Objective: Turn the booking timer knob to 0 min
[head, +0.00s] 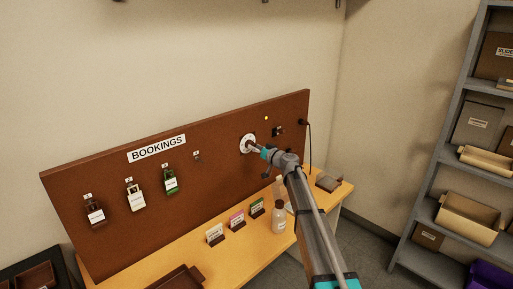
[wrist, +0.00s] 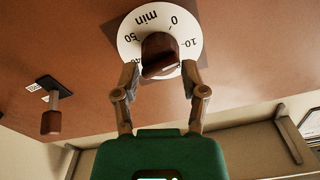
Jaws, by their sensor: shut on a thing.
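The timer's round white dial (head: 244,139) is on the brown board labelled BOOKINGS. In the wrist view the dial (wrist: 129,36) appears upside down, with "0", "10", "50" and "min" readable and another number partly hidden. The brown knob (wrist: 160,50) stands out from the dial's middle. My gripper (wrist: 161,72) has one finger on each side of the knob and is shut on it. In the head view my gripper (head: 257,148) reaches the dial from the lower right and hides most of the knob. I cannot tell which mark the knob points to.
A small lever with a brown end (wrist: 51,120) sticks out of the board near the dial. A black cable (head: 309,145) hangs at the board's right end. Key tags hang at left. A bottle (head: 279,218) and small cards (head: 237,219) stand on the bench below my arm.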

